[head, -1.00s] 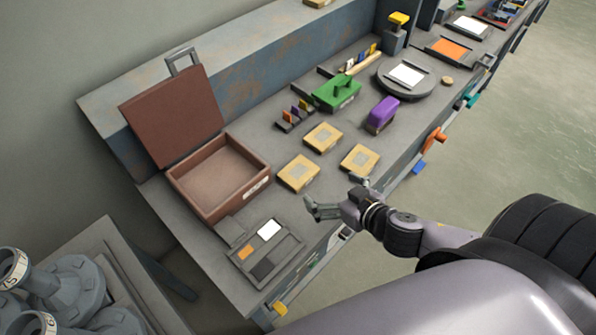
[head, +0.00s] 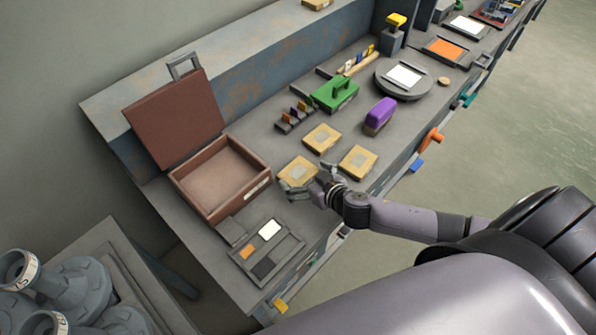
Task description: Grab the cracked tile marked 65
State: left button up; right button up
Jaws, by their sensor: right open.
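Three yellow tiles with grey square centres lie on the grey bench: a near-left tile (head: 297,170), a back tile (head: 322,138) and a right tile (head: 358,161). Any marking or crack on them is too small to read, so I cannot tell which is 65. My right gripper (head: 308,181) is open and empty, at the front edge of the near-left tile. Its fingers cover a little of that tile's near side. I cannot tell whether it touches the tile. My left gripper is not in view.
An open brown box (head: 222,178) with its lid raised stands to the left. A grey tray (head: 266,252) with coloured patches lies in front. A green block (head: 334,94), a purple block (head: 380,112) and a round turntable (head: 404,79) stand farther back.

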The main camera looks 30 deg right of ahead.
jog(key=shift+x, duration=1)
jog(key=shift+c, duration=0.5)
jog(key=c, duration=1.1)
jog(key=shift+r, duration=0.1)
